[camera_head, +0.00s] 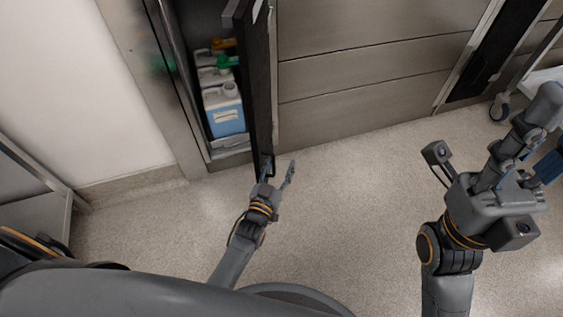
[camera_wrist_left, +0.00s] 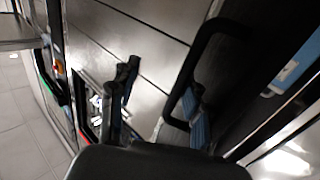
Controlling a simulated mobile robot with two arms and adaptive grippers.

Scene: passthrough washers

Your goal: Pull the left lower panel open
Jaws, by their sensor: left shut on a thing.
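The left lower panel (camera_head: 258,85) is a dark door that stands swung out from the cabinet, edge-on in the head view. Its black bar handle (camera_wrist_left: 184,85) shows in the left wrist view. My left gripper (camera_head: 278,170) is at the panel's near lower end, with one finger by the panel and the other to its right.
Behind the panel the open compartment holds several jugs, including a white and blue one (camera_head: 224,108). Steel fronts (camera_head: 360,75) lie to the right. A wheeled cart (camera_head: 500,108) stands at far right. The floor (camera_head: 345,190) between my arms is clear.

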